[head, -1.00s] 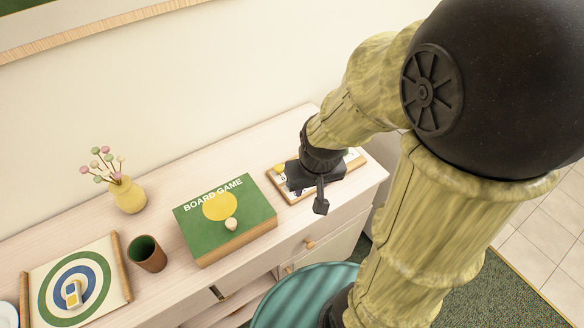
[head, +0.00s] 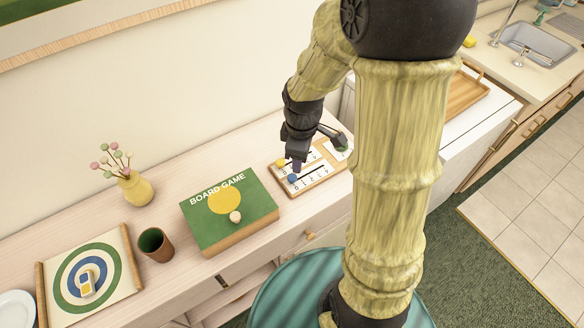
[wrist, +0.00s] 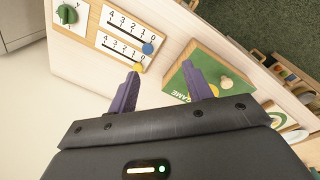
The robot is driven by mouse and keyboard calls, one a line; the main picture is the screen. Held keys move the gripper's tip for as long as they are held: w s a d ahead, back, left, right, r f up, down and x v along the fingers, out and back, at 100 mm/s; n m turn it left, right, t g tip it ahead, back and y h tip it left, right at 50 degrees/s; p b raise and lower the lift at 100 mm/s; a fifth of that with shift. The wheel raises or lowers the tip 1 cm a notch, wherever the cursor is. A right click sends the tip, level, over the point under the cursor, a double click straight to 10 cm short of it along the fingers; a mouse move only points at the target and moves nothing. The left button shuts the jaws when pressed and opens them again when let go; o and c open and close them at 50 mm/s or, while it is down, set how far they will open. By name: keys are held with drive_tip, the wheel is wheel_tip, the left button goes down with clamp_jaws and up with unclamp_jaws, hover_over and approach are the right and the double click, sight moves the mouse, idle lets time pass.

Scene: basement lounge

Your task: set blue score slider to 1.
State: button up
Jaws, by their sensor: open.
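The wooden score board (head: 318,181) lies on the sideboard, with two numbered tracks showing 4 to 0 in the wrist view (wrist: 104,42). The blue score slider (wrist: 148,48) sits at the 0 end of its track; it also shows in the head view (head: 292,178). The yellow slider (wrist: 138,67) is at the 0 end of the other track. My gripper (wrist: 160,70) is open and empty, its purple fingers apart. In the head view it hangs over the board close to the blue slider, without clear contact. The arm hides part of the board's surroundings.
A green board game box (head: 245,207) lies left of the board, with a pale knob-like piece on it. A green knob (wrist: 67,13) is on a panel beside the tracks. A brown cup (head: 155,244) and yellow vase (head: 137,190) stand farther left.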

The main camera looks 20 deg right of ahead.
sight(292, 177)
drive_tip(key=w+n+g+p, duration=0.1)
drive_tip(key=w+n+p, duration=0.2)
drive_tip(key=w+n, duration=0.4)
drive_tip(key=n, duration=0.5)
drive_tip(key=shift+w+f+p, duration=0.15)
drive_tip(key=shift+f+p, duration=0.25)
wheel_tip(292, 177, down, 17)
drive_tip(key=p, duration=0.3)
drive_tip(key=shift+f, duration=0.2)
clamp_jaws()
